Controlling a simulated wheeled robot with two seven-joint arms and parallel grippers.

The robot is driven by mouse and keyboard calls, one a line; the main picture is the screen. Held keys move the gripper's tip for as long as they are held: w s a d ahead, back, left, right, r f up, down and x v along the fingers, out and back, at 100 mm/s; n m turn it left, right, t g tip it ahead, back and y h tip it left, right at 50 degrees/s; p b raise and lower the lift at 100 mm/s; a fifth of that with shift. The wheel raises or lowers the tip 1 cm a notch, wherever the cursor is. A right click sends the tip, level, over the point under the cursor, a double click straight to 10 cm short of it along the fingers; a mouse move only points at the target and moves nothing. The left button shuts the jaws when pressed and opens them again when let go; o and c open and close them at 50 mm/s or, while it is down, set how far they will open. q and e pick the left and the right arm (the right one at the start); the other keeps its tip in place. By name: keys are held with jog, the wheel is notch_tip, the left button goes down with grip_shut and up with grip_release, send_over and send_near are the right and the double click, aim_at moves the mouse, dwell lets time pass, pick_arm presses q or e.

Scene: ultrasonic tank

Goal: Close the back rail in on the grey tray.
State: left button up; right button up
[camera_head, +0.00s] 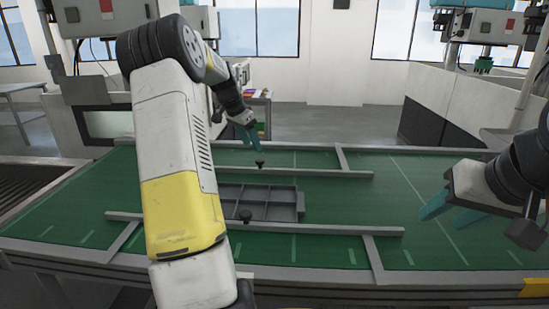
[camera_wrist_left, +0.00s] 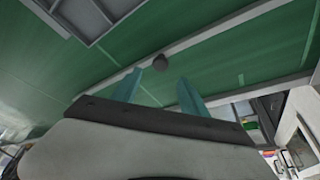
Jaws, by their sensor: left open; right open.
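The grey tray (camera_head: 301,204), divided into compartments, lies on the green belt between two rails, partly hidden by my left arm. The back rail (camera_head: 325,172) runs behind it, with a strip of green between them, and has a dark knob (camera_head: 260,164). The front rail (camera_head: 325,228) runs close along the tray's front; I cannot tell if they touch. My left gripper (camera_head: 249,137) is open and empty just behind and above the back rail's knob. In the left wrist view the knob (camera_wrist_left: 158,62) shows just beyond its fingertips. My right gripper (camera_head: 436,207) is open and empty over the belt's right side.
The front rail has its own dark knob (camera_head: 245,215). A cross bar (camera_head: 341,158) meets the back rail near its right end, and another (camera_head: 373,258) meets the front rail. The belt (camera_head: 420,245) is clear at right. Grey machines stand behind.

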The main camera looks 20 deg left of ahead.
aim_at(260, 160)
pick_arm(q)
jog(key=x, duration=0.7)
jog(key=shift+w+f, duration=0.15)
jog(key=shift+f, duration=0.2)
jog(key=shift+c, duration=0.2)
grip_shut()
dwell(0.9)
